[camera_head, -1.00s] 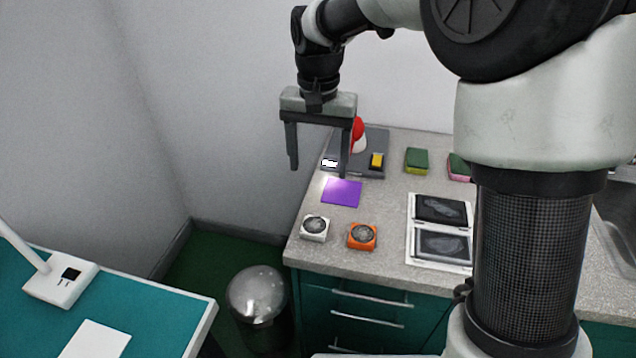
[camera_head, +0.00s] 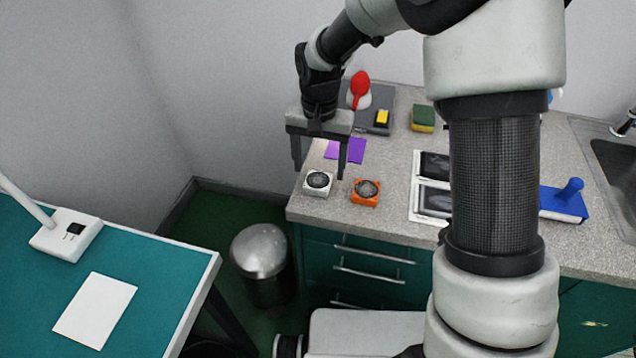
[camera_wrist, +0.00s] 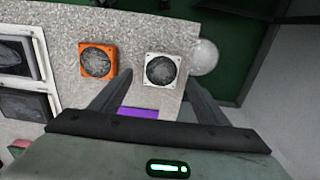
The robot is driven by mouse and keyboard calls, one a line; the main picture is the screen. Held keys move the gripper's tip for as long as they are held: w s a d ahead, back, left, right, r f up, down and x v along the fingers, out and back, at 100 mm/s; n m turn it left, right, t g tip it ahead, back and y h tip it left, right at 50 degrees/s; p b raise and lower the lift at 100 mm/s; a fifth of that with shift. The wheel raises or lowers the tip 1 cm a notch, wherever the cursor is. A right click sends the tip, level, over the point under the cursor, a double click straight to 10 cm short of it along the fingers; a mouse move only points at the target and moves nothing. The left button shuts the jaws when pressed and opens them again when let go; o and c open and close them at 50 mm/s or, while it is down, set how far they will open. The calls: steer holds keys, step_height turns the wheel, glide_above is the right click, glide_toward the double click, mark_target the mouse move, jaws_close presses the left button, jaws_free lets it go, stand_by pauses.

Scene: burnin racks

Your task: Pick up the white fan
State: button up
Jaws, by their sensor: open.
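The white fan (camera_head: 318,182) is a small square white frame with a dark round grille. It lies flat near the left front corner of the grey counter (camera_head: 400,222). In the wrist view the white fan (camera_wrist: 162,70) shows just beyond and between the two fingers. My gripper (camera_head: 320,170) is open and empty, pointing down over the counter's left end. Its fingers appear above and behind the fan, apart from it. An orange fan (camera_head: 366,192) of similar size lies just right of the white one; it also shows in the wrist view (camera_wrist: 97,60).
A purple square (camera_head: 346,151) lies behind the fans. A grey board with a red-topped object (camera_head: 360,88) and yellow block (camera_head: 382,118) stands at the back. Dark framed panels (camera_head: 433,199) lie to the right. A metal bin (camera_head: 260,252) stands on the floor left of the counter.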

mark_target(318, 178)
step_height(318, 178, down, 3)
steer(key=shift+a+f, duration=0.1)
steer(key=shift+f, duration=0.1)
steer(key=shift+c, duration=0.2)
steer(key=c, duration=1.1)
steer(key=shift+r, duration=0.1)
